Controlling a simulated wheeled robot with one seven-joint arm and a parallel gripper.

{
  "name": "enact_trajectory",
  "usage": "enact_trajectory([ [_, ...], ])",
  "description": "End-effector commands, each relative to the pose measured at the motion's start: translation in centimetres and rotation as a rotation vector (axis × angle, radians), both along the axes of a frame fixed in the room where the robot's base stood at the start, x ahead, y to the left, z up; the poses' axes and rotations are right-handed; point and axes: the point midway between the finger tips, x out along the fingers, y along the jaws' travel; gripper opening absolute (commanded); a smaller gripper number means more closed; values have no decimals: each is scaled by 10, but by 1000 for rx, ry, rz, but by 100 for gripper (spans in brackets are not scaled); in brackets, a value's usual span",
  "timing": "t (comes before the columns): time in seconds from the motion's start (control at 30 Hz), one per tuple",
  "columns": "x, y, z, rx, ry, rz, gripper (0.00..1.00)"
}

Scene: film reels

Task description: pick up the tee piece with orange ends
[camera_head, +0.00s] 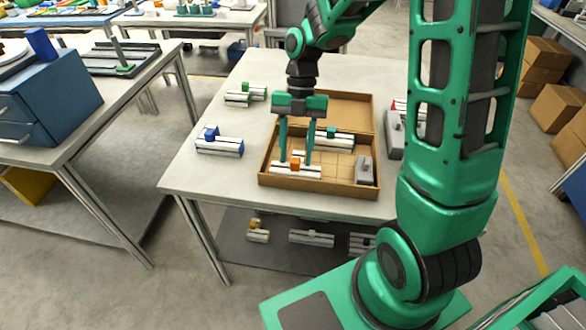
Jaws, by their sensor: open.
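The tee piece with orange (295,166) lies in the front part of an open cardboard box (300,183) on the white table. It has a pale, grey-striped bar with an orange block at its middle. My gripper (296,160) points down over the box with its two green fingers apart, one near the left part of the tee piece and one near its right part. The fingers hide parts of the piece, and I cannot tell whether they touch it.
The box also holds a green-topped piece (333,135) and a grey block (364,169). A blue-topped piece (219,143) and a green one (245,94) lie left of the box. A grey device (395,135) stands to the right. The table's front left is clear.

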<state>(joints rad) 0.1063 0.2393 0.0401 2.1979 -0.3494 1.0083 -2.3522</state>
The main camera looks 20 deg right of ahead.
Motion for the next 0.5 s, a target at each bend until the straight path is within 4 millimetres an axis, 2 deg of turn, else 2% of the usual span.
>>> enact_trajectory([
  [0.1,0,0,0,0,0,0,41],
  [0.13,0,0,0,0,0,0,36],
  [0.27,0,0,0,0,0,0,5],
  [0.3,0,0,0,0,0,0,0],
  [0.5,0,0,1,0,0,0,0],
])
